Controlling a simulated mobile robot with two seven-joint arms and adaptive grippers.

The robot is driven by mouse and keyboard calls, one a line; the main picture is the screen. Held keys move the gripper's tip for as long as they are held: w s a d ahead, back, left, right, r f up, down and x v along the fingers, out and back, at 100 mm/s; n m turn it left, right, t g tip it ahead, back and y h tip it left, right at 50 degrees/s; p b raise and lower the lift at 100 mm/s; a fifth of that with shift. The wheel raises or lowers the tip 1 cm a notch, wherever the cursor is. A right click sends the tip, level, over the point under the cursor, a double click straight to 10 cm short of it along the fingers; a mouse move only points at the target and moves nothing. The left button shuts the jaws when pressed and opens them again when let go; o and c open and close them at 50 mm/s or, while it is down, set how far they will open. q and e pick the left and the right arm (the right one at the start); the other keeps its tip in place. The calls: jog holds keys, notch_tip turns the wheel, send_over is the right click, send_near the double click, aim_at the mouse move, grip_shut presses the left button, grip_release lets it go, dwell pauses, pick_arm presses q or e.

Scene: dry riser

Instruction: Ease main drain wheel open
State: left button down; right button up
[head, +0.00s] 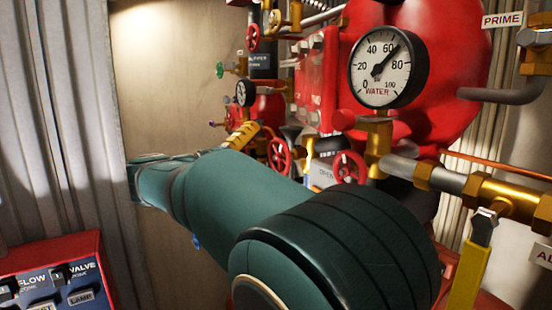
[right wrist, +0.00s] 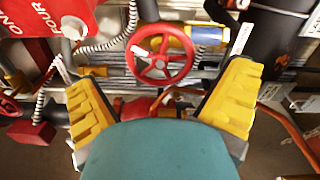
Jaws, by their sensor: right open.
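A red spoked handwheel (right wrist: 161,64) shows in the upper middle of the right wrist view, between and beyond my open fingers. No label on it can be read as main drain. In the head view, two red handwheels, one (head: 279,157) nearer the gripper and one (head: 349,167) further right, show beyond my right arm; I cannot tell which matches the wrist view. My right gripper (right wrist: 160,80) is open, with its yellow ribbed fingers apart and nothing between them. It also shows in the head view (head: 241,136), partly hidden by my arm. My left gripper is out of view.
A large round water gauge (head: 381,67) and brass pipework (head: 470,188) stand to the right. A yellow-handled valve lever (head: 470,270) is at lower right. A red control panel (head: 60,275) is at lower left. Hoses and pipes crowd around the wheel.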

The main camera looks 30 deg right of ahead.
jog(key=a, duration=0.8)
jog(key=shift+s+a, duration=0.15)
jog(key=shift+s, duration=0.15)
jog(key=shift+f, duration=0.15)
